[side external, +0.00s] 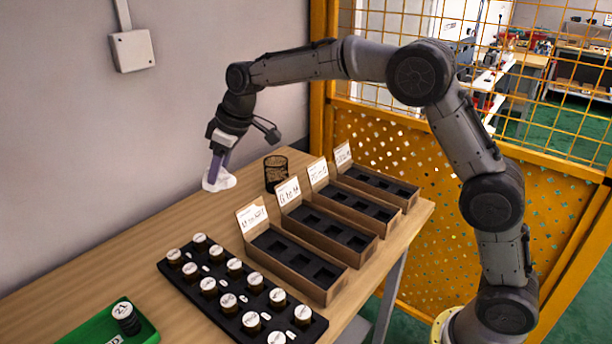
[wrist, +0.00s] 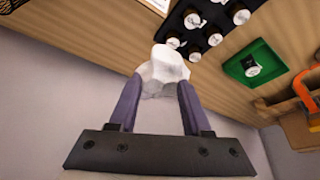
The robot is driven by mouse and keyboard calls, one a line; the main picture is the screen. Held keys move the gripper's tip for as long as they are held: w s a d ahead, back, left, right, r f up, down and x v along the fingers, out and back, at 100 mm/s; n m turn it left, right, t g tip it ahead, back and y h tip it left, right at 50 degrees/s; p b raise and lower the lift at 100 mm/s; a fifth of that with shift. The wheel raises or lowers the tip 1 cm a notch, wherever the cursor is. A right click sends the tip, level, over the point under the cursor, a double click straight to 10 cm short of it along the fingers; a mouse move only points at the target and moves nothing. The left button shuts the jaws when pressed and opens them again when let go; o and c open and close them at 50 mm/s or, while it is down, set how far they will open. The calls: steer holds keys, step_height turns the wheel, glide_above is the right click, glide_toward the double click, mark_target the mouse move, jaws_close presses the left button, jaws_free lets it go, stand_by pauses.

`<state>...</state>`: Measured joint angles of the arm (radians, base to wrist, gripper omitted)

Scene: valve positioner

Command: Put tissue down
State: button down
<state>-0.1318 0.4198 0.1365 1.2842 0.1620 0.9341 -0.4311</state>
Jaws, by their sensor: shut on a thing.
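A white crumpled tissue (side external: 219,181) is held between the two purple fingers of my gripper (side external: 217,168). In the side view it is at the wall side of the wooden table (side external: 100,285), left of the black mesh cup. I cannot tell whether the tissue touches the table top. In the wrist view the tissue (wrist: 165,72) bulges out past the fingertips of my gripper (wrist: 158,92), which are shut on it. The fingers hide part of it.
A black mesh cup (side external: 276,172) stands close to the right. Several cardboard boxes with dark slots and labels (side external: 299,262) stand in a row. A black rack of white-capped bottles (side external: 178,282) and a green tray (side external: 92,327) lie toward the front. The table's wall side is clear.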

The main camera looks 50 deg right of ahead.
steer(key=w+d+m+h, duration=0.1)
steer(key=w+d+m, duration=0.15)
steer(key=d, duration=0.35)
steer(key=w+d+m+h, duration=0.1)
steer(key=w+d+m, duration=0.1)
steer(key=w+d, duration=0.3)
steer(key=m+h, duration=0.2)
steer(key=m, duration=0.4)
glide_above(304, 172)
steer(key=s, duration=0.2)
step_height(304, 172, down, 9)
steer(key=f, duration=0.4)
steer(key=shift+w+a, duration=0.25)
steer(key=shift+a, duration=0.05)
steer(key=shift+f, duration=2.5)
steer(key=shift+c, duration=1.8)
jaws_free()
